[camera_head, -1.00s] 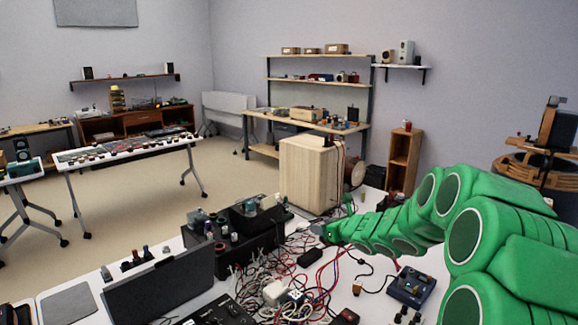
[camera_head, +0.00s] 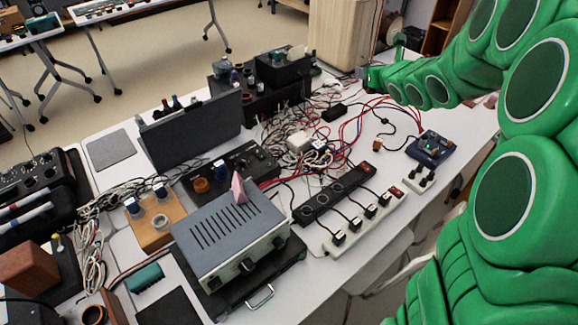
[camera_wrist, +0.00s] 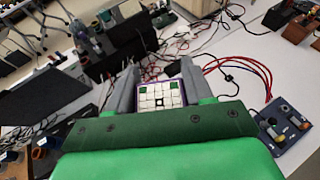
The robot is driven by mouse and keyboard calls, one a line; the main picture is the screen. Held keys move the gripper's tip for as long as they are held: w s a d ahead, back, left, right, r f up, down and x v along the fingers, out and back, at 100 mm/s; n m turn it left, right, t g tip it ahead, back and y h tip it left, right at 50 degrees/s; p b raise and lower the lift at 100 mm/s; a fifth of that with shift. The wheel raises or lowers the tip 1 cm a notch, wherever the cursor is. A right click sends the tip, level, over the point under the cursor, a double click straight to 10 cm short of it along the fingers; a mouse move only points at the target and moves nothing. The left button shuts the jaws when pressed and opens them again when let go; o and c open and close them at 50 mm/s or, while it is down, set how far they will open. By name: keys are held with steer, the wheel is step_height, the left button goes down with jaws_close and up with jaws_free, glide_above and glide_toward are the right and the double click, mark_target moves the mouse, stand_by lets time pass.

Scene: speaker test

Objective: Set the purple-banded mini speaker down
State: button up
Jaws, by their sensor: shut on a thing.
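My gripper (camera_wrist: 161,72) shows in the wrist view with its two grey fingers on either side of a small boxy thing. This thing, the purple-banded mini speaker (camera_wrist: 160,95), has a white gridded face with green squares and a thin purple edge. The fingers are shut on it, and it is held above the cluttered white table (camera_head: 105,262). In the head view my gripper (camera_head: 370,77) is at the end of the green arm, beyond the cable tangle; the speaker cannot be made out there.
Tangled cables (camera_head: 300,130), black gear boxes (camera_head: 255,100) and a power strip (camera_head: 365,222) crowd the table. A blue pedal (camera_head: 430,147) sits at its right. A grey metal amplifier (camera_head: 230,235) stands nearer. A wooden cabinet (camera_head: 342,32) stands behind. Bare tabletop (camera_head: 470,125) shows right of the pedal.

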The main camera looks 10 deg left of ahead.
steer(key=a+f+n+g+y, duration=0.4)
steer(key=a+f+n, duration=0.1)
steer(key=a, duration=0.4)
steer(key=a+f+n+g+y, duration=0.3)
steer(key=a+f+n+y, duration=0.15)
steer(key=a, duration=0.45)
steer(key=s+a+f+n+g, duration=0.3)
steer(key=s+f+n+g, duration=0.25)
steer(key=s+f, duration=0.2)
steer(key=s+a+f+n+g, duration=0.4)
steer(key=s+f+g, duration=0.25)
steer(key=s, duration=0.25)
steer(key=shift+t, duration=0.6)
steer(key=shift+d+f, duration=0.15)
steer(key=shift+f, duration=2.35)
steer(key=shift+d+f, duration=0.1)
steer(key=shift+f, duration=2.35)
steer(key=o, duration=1.1)
steer(key=shift+f, duration=0.1)
